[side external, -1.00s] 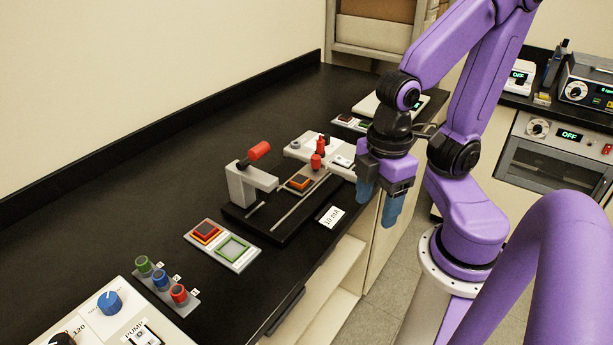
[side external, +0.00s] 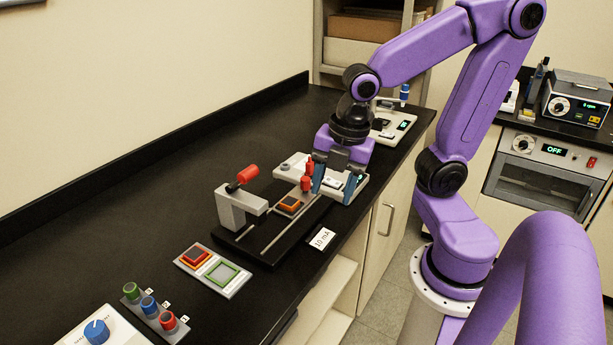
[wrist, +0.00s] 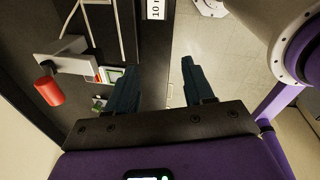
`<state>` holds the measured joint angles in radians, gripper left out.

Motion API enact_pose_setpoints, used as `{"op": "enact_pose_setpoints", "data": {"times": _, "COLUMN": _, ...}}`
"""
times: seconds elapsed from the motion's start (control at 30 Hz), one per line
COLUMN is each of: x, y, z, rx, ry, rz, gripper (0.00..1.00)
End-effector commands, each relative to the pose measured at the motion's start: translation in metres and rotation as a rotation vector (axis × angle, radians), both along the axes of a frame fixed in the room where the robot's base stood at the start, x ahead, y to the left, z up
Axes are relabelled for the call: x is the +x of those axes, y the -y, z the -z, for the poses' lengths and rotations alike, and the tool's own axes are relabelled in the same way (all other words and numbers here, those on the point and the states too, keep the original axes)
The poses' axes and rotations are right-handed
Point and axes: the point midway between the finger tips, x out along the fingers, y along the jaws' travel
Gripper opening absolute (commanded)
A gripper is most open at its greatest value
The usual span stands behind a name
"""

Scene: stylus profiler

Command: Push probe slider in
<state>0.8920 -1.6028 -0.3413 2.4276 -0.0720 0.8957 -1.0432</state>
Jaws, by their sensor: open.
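The profiler has a black base (side external: 262,250) with thin metal rails. A grey bracket (side external: 232,208) with a red cylindrical knob (side external: 247,174) stands at its left end. An orange-topped block (side external: 289,203) sits on the base, near upright red posts (side external: 307,178). I cannot tell which part is the probe slider. My gripper (side external: 332,196) is open, pointing down beside the red posts, over the white unit at the base's right end. I cannot tell whether a finger touches a post. The wrist view shows both fingers apart with nothing gripped, and the bracket (wrist: 62,58) and red knob (wrist: 48,92) at left.
A white unit (side external: 290,168) adjoins the profiler. A plate with red and green squares (side external: 213,270) and a strip of coloured knobs (side external: 150,306) lie toward the front left. A "10 mA" label (side external: 321,238) is near the bench edge. The bench behind the profiler is clear.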

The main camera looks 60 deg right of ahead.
Motion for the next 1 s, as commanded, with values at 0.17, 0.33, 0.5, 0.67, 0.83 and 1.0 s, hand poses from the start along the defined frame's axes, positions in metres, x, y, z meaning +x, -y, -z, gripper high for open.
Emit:
{"op": "enact_pose_setpoints", "data": {"times": 0.17, "x": 0.027, "y": 0.023, "z": -0.011, "rx": -0.059, "ry": 0.072, "rz": -0.23, "gripper": 0.52}}
{"op": "enact_pose_setpoints", "data": {"times": 0.33, "x": 0.049, "y": 0.048, "z": -0.022, "rx": -0.142, "ry": 0.131, "rz": -0.458, "gripper": 0.52}}
{"op": "enact_pose_setpoints", "data": {"times": 0.5, "x": 0.066, "y": 0.077, "z": -0.034, "rx": -0.247, "ry": 0.17, "rz": -0.682, "gripper": 0.52}}
{"op": "enact_pose_setpoints", "data": {"times": 0.67, "x": 0.077, "y": 0.104, "z": -0.044, "rx": -0.347, "ry": 0.183, "rz": -0.867, "gripper": 0.52}}
{"op": "enact_pose_setpoints", "data": {"times": 0.83, "x": 0.082, "y": 0.121, "z": -0.05, "rx": -0.416, "ry": 0.181, "rz": -0.992, "gripper": 0.52}}
{"op": "enact_pose_setpoints", "data": {"times": 1.0, "x": 0.084, "y": 0.126, "z": -0.048, "rx": -0.437, "ry": 0.175, "rz": -1.034, "gripper": 0.52}}
